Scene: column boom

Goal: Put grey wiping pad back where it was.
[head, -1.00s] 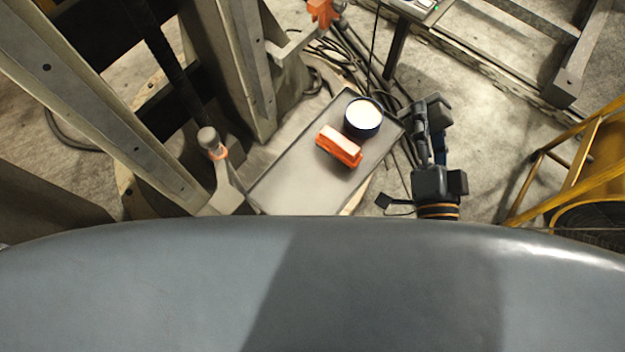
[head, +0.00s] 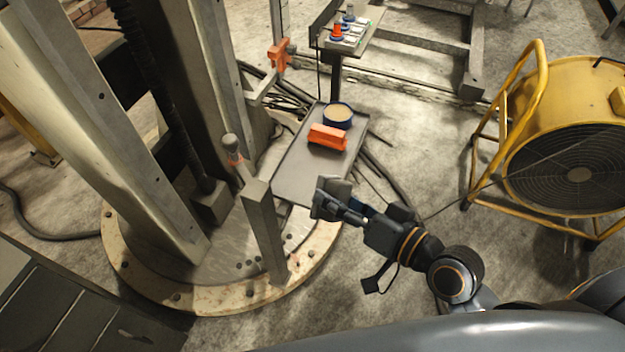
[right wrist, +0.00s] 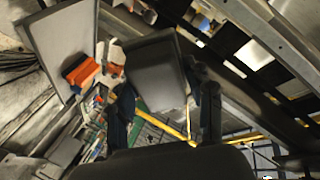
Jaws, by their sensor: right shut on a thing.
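The grey wiping pad (right wrist: 155,72) is a dark grey block held between the two fingers of my right gripper (right wrist: 165,108) in the right wrist view. In the head view my right gripper (head: 338,203) is shut on the pad (head: 336,188), just off the near right corner of a grey tray (head: 292,180). The pad's lower side is hidden. On the tray's far half are an orange block (head: 328,138) and a round blue tin (head: 338,116) with a pale top. The block (right wrist: 82,72) also shows at left in the wrist view. My left gripper is not in view.
A steel column (head: 150,120) and an upright post (head: 265,230) stand left of the tray. A yellow fan (head: 570,150) stands at right. Cables (head: 385,185) lie on the floor beside the tray. A small stand with knobs (head: 350,35) is behind.

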